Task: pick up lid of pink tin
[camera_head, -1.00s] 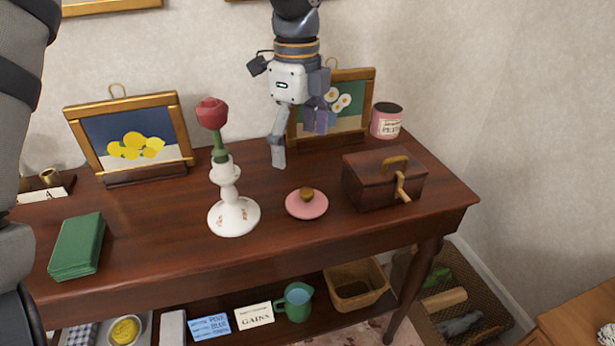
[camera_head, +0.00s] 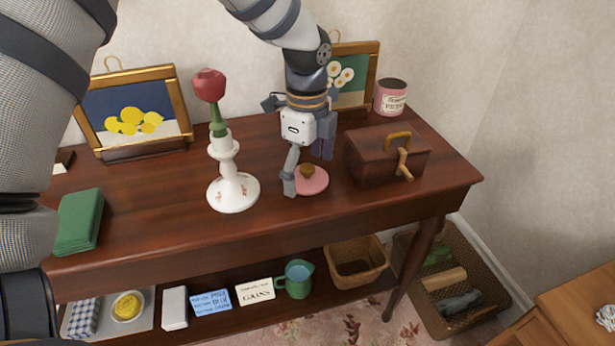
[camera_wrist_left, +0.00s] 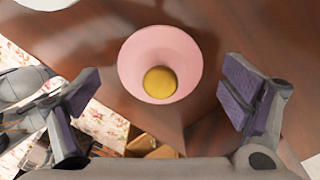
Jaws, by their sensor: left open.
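The pink lid (camera_head: 312,184) with a round golden-brown knob lies flat on the dark wooden table. My left gripper (camera_head: 308,170) is open over the lid, pointing down, with one finger near the lid's left side and the other behind it. In the left wrist view the pink lid (camera_wrist_left: 150,50) and its knob show ahead, between the spread purple-padded fingers of my left gripper (camera_wrist_left: 155,107). No finger visibly holds the lid. The pink tin (camera_head: 390,98), with a paper label and an open top, stands at the table's back right corner. My right gripper is not visible.
A wooden box (camera_head: 384,157) with a handle stands right of the lid. A white candlestick (camera_head: 231,192) holding a rose stands to the left. Framed pictures lean at the back, one behind my arm. The table's front edge (camera_head: 270,222) is close to the lid.

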